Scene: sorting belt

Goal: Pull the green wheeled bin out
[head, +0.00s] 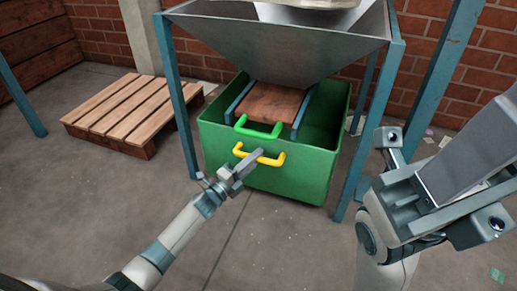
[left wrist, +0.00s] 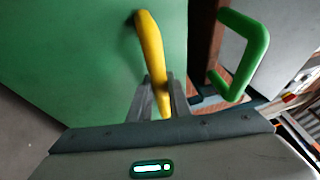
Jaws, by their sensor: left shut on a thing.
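The green bin (head: 300,173) stands on the floor under a grey metal hopper, between the blue legs of its frame. A yellow handle (head: 273,161) is on its front wall, and a green handle (head: 258,128) sits above it near the rim. My left gripper (head: 247,163) is at the yellow handle, shut on it. In the left wrist view the yellow handle (left wrist: 151,60) runs down between the two fingers, with the bin's green wall (left wrist: 80,60) behind. The bin's wheels are hidden. My right arm shows at the right, but its fingertips are not clearly seen.
The hopper (head: 290,40) overhangs the bin, with a brown board (head: 272,103) below it. Blue legs stand at the left (head: 178,100) and right (head: 368,130) of the bin. A wooden pallet (head: 135,108) lies at the left. The floor in front is clear.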

